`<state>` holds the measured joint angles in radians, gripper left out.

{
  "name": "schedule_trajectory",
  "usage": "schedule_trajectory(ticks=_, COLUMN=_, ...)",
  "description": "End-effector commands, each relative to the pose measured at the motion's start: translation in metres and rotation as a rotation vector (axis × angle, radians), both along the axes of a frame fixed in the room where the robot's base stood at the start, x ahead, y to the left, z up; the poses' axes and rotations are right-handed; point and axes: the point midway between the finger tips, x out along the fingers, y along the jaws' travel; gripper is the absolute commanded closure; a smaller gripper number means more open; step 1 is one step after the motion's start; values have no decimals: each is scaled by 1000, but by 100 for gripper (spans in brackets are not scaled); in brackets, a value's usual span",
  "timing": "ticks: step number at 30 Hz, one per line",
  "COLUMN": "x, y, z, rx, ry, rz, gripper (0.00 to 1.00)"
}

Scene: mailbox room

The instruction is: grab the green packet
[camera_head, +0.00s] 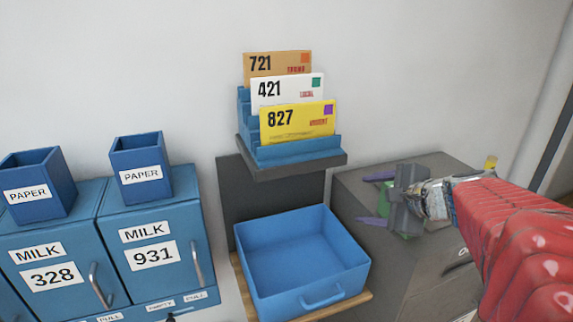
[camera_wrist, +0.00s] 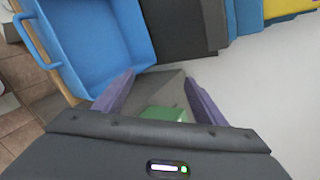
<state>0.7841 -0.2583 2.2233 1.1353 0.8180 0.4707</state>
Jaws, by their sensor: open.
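The green packet (camera_wrist: 163,114) lies on top of the grey cabinet (camera_wrist: 172,88) and shows between my two purple fingers in the wrist view, its near part hidden by my gripper body. In the head view only bits of the green packet (camera_head: 386,194) show behind my gripper (camera_head: 364,200). My gripper is open over the cabinet top, with one finger on each side of the packet. The gap between fingers and packet is hard to judge.
A blue open tray (camera_head: 302,262) stands left of the cabinet. Above it a blue rack (camera_head: 295,150) holds brown, white and yellow envelopes. Blue milk boxes (camera_head: 154,255) with paper bins (camera_head: 141,168) on top stand at the left. A wall is behind.

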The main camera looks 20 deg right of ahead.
Motion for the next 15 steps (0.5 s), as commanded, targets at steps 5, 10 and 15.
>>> schedule_trajectory(ticks=5, x=-16, y=-51, z=5, rx=223, ry=-38, rz=-193, gripper=35)
schedule_trajectory(ticks=10, x=-42, y=-73, z=6, rx=420, ry=-49, rz=-304, gripper=35)
schedule_trajectory(ticks=15, x=-65, y=-88, z=9, rx=597, ry=-65, rz=-392, gripper=35)
